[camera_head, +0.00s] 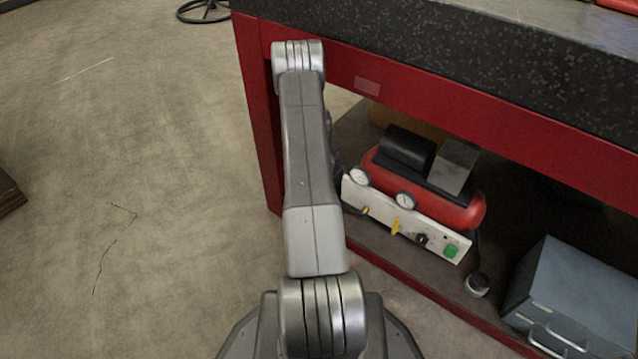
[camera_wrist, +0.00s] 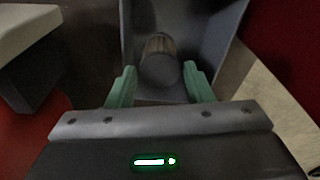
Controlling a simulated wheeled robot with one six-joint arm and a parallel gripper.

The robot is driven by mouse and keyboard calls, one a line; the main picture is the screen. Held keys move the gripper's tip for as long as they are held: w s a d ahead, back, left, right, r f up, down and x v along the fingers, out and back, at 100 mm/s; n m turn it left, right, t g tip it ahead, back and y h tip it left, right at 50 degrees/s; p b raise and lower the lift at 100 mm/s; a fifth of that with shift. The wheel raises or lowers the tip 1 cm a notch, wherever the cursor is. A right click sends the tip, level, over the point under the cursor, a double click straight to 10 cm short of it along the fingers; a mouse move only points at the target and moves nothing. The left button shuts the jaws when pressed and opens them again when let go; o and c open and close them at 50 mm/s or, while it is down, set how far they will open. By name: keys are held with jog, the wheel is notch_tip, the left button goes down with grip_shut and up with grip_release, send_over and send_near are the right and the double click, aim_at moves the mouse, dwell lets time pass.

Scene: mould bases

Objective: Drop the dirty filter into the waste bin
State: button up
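My gripper (camera_wrist: 160,72) shows in the wrist view, with one green finger on each side of a dark, rounded cylinder, the filter (camera_wrist: 160,68). The fingertips appear to touch its sides, and its brownish, ribbed far part (camera_wrist: 160,44) points away from me. Around and beyond the filter are the grey walls of an open container, which looks like the waste bin (camera_wrist: 217,35). I cannot tell how deep the filter is in relation to the rim. In the head view my arm reaches forward; the gripper, filter and bin are hidden.
A red-framed workbench (camera_head: 440,95) with a dark top stands at the right in the head view. On its lower shelf are a red compressor (camera_head: 458,207) and a blue-grey metal box (camera_head: 580,290). The concrete floor at the left is mostly clear.

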jog(key=o, duration=0.3)
jog(key=r+p, duration=0.1)
jog(key=r, duration=0.4)
jog(key=r+p, duration=0.1)
jog(key=r, duration=0.1)
jog(key=shift+s+a+r+p, duration=0.2)
jog(key=shift+s+r+p, duration=0.1)
jog(key=shift+s, duration=0.1)
jog(key=shift+s, duration=0.1)
